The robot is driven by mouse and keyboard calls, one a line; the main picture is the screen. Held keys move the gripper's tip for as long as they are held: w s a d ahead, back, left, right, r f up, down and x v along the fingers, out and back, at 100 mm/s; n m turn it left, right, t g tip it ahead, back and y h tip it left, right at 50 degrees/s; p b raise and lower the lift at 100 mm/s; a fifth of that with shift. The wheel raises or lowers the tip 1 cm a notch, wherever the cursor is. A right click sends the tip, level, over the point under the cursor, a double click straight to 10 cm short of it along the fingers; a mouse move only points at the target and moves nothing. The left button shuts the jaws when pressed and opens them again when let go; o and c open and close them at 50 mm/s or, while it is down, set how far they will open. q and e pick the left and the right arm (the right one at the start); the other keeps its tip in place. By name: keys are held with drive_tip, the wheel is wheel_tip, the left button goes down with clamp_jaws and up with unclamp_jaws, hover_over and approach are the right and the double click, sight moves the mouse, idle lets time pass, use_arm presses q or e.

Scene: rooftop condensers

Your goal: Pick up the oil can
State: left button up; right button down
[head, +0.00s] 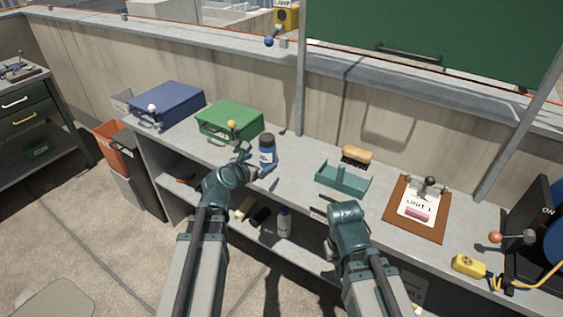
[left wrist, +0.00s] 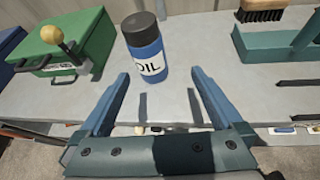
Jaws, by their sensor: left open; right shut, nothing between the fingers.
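The oil can (head: 266,150) is a blue bottle with a black cap and a white label. It stands upright on the grey bench, and in the left wrist view the can (left wrist: 147,50) shows its label reading OIL. My left gripper (head: 255,161) is open, with its fingers pointing toward the can. In the left wrist view the can is just beyond the fingertips (left wrist: 160,76), roughly between them, and not gripped. My right gripper (head: 322,206) is shut and empty near the bench's front edge, in front of the teal tray.
A green case (head: 229,121) and a blue case (head: 167,104) stand left of the can. A teal tray (head: 342,181), a brush (head: 357,156) and a clipboard (head: 417,212) lie to the right. Another bottle (head: 284,222) stands on the lower shelf.

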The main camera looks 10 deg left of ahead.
sight(265, 155)
use_arm(q)
drive_tip(key=shift+w+a+n+t, duration=0.3)
drive_tip(key=shift+a+n, duration=0.2)
drive_tip(key=shift+n, duration=0.3)
drive_tip(key=b+x, duration=0.3)
drive_tip(key=x, duration=0.5)
drive_tip(key=shift+f, duration=0.1)
drive_tip(key=shift+w, duration=0.3)
drive_tip(key=b+x, duration=0.2)
drive_tip(key=x, duration=0.3)
drive_tip(key=shift+w+a+f+b, duration=0.1)
drive_tip(key=shift+a+f+b, duration=0.1)
drive_tip(key=shift+a+b, duration=0.15)
clamp_jaws()
